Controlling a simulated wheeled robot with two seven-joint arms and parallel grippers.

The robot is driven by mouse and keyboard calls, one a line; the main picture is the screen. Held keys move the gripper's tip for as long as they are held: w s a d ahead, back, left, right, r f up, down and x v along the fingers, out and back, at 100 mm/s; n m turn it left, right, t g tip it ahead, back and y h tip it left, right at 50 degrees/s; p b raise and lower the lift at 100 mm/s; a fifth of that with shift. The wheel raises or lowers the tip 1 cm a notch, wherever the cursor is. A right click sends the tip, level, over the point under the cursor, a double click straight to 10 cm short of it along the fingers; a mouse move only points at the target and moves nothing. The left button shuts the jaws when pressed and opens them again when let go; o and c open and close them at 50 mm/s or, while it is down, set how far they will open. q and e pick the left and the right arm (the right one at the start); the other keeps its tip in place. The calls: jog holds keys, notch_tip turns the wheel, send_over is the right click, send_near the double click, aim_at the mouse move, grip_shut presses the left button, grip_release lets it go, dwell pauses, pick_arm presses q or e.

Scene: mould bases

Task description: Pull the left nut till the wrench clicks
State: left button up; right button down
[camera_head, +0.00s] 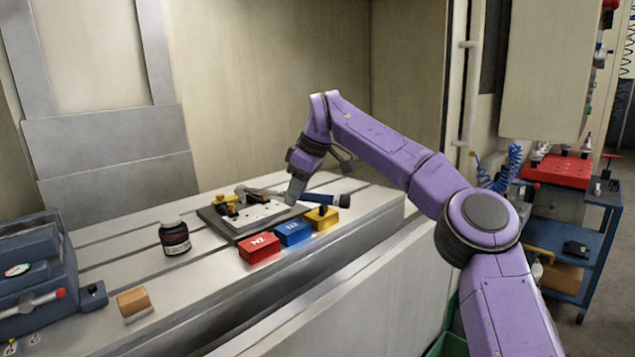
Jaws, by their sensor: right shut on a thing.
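My right gripper (293,197) reaches down over the right side of a mould base plate (220,222). It is shut on the wrench (328,200), whose dark blue-black grip sticks out to the right of the fingers. The wrench's thin shaft runs left to a head near the back of the plate. Several clamps and dark nuts, among them a yellow clamp (223,199), stand on the plate's left part. The left nut is too small to tell apart, and I cannot tell whether the wrench head sits on it. My left gripper is not in view.
A red box (259,248), a blue box (293,233) and a yellow box (322,218) line the plate's front right edge. A dark bottle (174,238) stands left of it.

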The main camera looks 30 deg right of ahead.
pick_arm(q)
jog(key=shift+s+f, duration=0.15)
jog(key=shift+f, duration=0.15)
pick_arm(e)
jog(key=shift+a+f, duration=0.15)
jog(key=shift+f, duration=0.15)
pick_arm(q)
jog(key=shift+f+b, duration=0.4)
jog(key=shift+b, duration=0.05)
pick_arm(e)
jog(key=shift+s+a, duration=0.15)
jog(key=shift+s+a, duration=0.1)
jog(key=shift+a, duration=0.05)
jog(key=shift+s+a+r+b, duration=0.3)
jog(key=shift+s+a+b, duration=0.15)
jog(key=shift+b, duration=0.3)
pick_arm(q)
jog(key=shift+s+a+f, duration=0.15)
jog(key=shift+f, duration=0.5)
pick_arm(e)
jog(key=shift+a+r, duration=0.1)
jog(key=shift+r, duration=0.05)
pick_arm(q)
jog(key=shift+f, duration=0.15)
pick_arm(e)
jog(key=shift+h, duration=0.3)
